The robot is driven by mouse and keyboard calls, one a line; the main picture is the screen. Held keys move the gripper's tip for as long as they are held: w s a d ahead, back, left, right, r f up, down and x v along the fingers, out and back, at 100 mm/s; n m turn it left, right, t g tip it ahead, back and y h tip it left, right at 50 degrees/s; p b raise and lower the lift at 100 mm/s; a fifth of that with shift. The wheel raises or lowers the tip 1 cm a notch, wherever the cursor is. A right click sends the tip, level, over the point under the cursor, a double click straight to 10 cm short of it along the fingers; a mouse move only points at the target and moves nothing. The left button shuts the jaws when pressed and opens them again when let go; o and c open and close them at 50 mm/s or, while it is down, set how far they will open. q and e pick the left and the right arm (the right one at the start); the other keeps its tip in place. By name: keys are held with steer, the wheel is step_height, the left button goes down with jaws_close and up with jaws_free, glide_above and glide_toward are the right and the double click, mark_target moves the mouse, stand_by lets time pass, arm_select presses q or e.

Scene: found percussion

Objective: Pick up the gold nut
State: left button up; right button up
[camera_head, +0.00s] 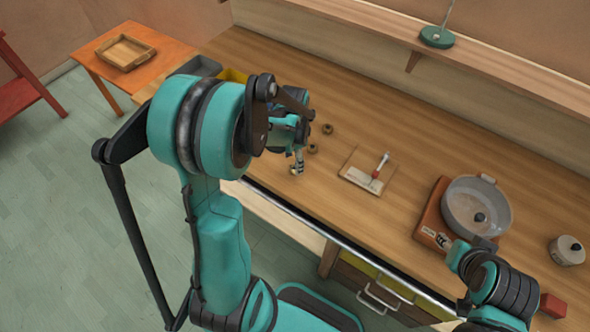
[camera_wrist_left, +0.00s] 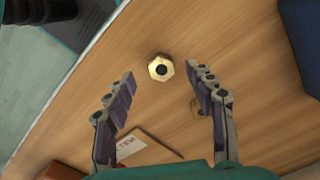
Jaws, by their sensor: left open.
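The gold nut (camera_wrist_left: 161,68) is a shiny six-sided ring with a dark hole, lying flat on the wooden worktop. In the left wrist view it shows between and just beyond the two fingertips of my left gripper (camera_wrist_left: 160,76), which is open and empty. In the head view my left gripper (camera_head: 297,167) is low over the worktop near its front edge, and the arm hides much around it. My right gripper cannot be made out.
A pale board (camera_head: 354,179) with a red-and-white tool is to the right. Farther right are a round pan (camera_head: 465,190) on an orange base and a lidded jar (camera_head: 566,252). The back worktop is clear.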

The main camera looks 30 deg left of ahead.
arm_select(q)
steer(key=f+b, duration=0.1)
steer(key=f, duration=0.3)
steer(key=shift+w, duration=0.2)
steer(key=shift+d, duration=0.1)
steer(key=shift+c, duration=1.3)
jaws_close()
steer(key=shift+r, duration=0.15)
steer(key=shift+r+p, duration=0.3)
steer(key=shift+r, duration=0.3)
step_height(320, 180, up, 3)
steer(key=shift+r+p, duration=0.1)
steer(key=shift+p, duration=0.45)
steer(key=w+d+r+p, duration=0.2)
steer(key=w+d+r, duration=0.3)
steer(key=d, duration=0.5)
steer(key=shift+d+r, duration=0.2)
steer(key=shift+r, duration=0.45)
